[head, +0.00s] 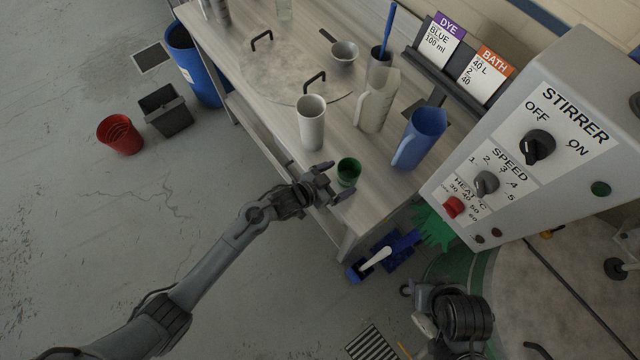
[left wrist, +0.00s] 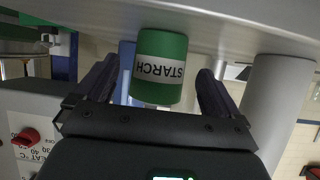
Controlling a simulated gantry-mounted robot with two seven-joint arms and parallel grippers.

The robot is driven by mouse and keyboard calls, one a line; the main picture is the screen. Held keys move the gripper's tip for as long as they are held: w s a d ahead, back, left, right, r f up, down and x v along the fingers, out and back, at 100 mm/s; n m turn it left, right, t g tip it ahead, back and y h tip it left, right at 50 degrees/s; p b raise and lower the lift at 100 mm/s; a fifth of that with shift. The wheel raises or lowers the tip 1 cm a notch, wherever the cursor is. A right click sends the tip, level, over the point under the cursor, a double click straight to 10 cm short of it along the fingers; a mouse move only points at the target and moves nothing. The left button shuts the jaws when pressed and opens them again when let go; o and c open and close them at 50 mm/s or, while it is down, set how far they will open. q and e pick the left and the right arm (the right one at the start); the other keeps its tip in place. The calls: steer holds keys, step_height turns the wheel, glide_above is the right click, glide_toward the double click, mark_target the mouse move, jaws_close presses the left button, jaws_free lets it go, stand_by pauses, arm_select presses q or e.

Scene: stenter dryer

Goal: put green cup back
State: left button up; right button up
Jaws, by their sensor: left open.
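The green cup (head: 349,171) stands upright on the wooden table near its front edge. In the left wrist view the green cup (left wrist: 160,68) appears upside down, with a white STARCH label. My left gripper (head: 334,182) is open at the table edge. In the left wrist view its two fingers (left wrist: 158,88) are on either side of the cup, with gaps visible to both. Part of my right arm shows at the bottom right of the head view; I cannot make out its fingers.
A white cup (head: 311,122) stands just behind the green cup, with a beige jug (head: 376,101) and a blue jug (head: 419,138) to the right. The grey STIRRER control box (head: 535,130) stands further right. A red bucket (head: 120,134) is on the floor.

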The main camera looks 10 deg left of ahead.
arm_select(q)
steer(key=s+a+r+n+g+y, duration=0.3)
steer(key=s+a, duration=0.6)
steer(key=s, duration=0.3)
steer(key=s+a+r+n+g+y, duration=0.2)
steer(key=s+a+r+y, duration=0.3)
steer(key=s+a, duration=0.5)
steer(key=s+n, duration=0.1)
steer(key=s, duration=0.2)
steer(key=shift+r+n+g+y, duration=0.25)
steer(key=shift+n+g+y, duration=0.05)
steer(key=shift+n+g, duration=0.1)
